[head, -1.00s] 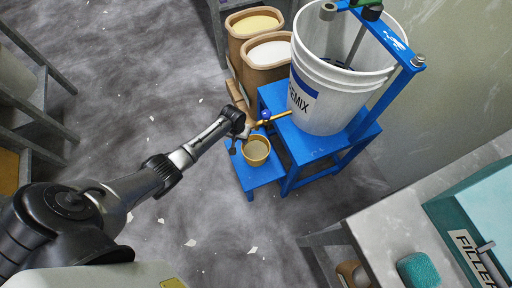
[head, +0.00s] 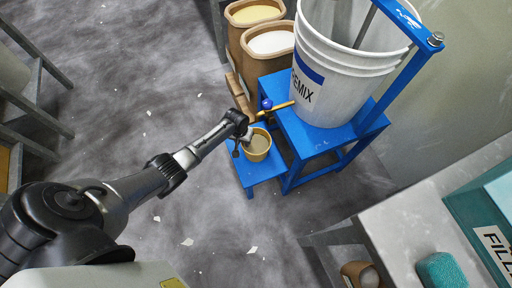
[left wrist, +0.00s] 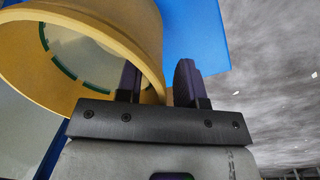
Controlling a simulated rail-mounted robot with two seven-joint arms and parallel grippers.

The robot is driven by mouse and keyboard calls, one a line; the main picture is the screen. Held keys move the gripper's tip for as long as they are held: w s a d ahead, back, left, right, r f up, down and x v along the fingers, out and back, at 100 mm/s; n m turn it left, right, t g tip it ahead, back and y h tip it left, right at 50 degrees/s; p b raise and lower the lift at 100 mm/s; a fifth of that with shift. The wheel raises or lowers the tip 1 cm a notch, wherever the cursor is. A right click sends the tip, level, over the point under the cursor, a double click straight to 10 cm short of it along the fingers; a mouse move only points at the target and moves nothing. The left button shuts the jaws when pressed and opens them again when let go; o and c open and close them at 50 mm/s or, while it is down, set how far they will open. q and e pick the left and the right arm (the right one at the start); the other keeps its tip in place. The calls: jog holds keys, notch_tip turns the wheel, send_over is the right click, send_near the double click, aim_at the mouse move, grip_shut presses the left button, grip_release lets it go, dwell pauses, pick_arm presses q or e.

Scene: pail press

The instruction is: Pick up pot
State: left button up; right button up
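The pot (head: 259,151) is a small yellow open vessel. It stands upright on the low blue step (head: 262,172), below the brass tap of the big white bucket. My left gripper (head: 242,146) is at the pot's left rim in the head view. In the left wrist view the pot (left wrist: 85,15) fills the upper left. My left gripper (left wrist: 158,82) is open there, with one finger over the pot's mouth and one outside its wall. A gap shows between the fingers and the wall. My right gripper is not in view.
The white bucket (head: 340,90) stands on a taller blue stand (head: 312,140) right of the pot. Two brown sacks (head: 265,45) stand behind it. A bench with a teal sponge (head: 440,270) is at lower right.

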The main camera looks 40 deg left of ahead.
pick_arm(q)
grip_shut()
jog(key=shift+w+r, duration=0.1)
dwell(0.5)
